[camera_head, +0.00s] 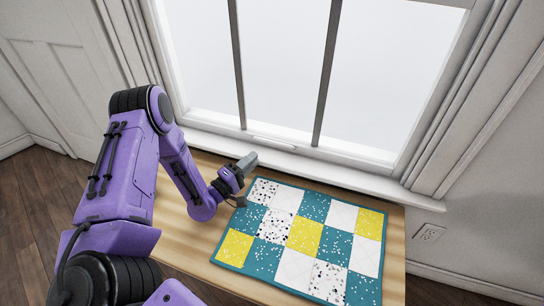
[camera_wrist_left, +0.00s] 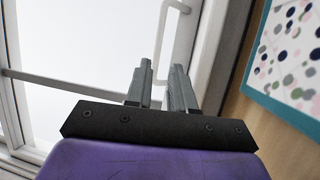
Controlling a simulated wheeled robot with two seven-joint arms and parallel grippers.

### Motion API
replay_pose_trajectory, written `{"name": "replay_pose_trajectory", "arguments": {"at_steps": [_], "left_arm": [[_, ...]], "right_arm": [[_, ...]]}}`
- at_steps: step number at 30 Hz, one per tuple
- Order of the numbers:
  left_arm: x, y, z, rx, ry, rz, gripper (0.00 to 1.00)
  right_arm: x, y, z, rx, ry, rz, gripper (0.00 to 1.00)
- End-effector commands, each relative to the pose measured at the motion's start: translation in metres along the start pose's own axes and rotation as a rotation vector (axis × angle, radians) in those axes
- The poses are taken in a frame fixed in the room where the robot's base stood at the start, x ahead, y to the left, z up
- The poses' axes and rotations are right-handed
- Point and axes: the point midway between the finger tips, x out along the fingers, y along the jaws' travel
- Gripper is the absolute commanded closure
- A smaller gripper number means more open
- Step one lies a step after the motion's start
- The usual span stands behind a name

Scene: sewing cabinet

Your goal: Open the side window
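The window (camera_head: 280,70) fills the upper part of the head view, with white glass, dark vertical bars and a white frame. It looks shut. A small pale handle (camera_head: 273,143) lies along its bottom rail. In the left wrist view the handle (camera_wrist_left: 163,40) shows as a white bar beyond the fingertips. My left gripper (camera_head: 248,161) is just in front of the sill, to the lower left of the handle. In the wrist view its grey fingers (camera_wrist_left: 162,64) stand apart with nothing seen between them. My right gripper is not in view.
A wooden table (camera_head: 180,235) stands below the white sill (camera_head: 330,170). A teal, yellow and white patchwork quilt (camera_head: 303,237) lies flat on it, right of my left gripper. A wall outlet (camera_head: 430,233) is at the right. Dark wood floor (camera_head: 30,205) shows at the left.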

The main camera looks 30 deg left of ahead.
Motion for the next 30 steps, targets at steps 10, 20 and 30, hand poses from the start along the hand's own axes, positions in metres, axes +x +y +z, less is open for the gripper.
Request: {"name": "replay_pose_trajectory", "arguments": {"at_steps": [10,20,30], "left_arm": [[0.072,0.002,0.001,0.005,-0.004,0.002,0.77],[0.101,0.002,0.001,0.003,-0.003,-0.002,0.77],[0.101,0.002,0.001,0.003,-0.002,-0.002,1.00]], "right_arm": [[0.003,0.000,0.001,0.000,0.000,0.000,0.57],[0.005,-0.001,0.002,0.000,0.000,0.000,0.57],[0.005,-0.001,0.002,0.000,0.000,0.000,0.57]]}}
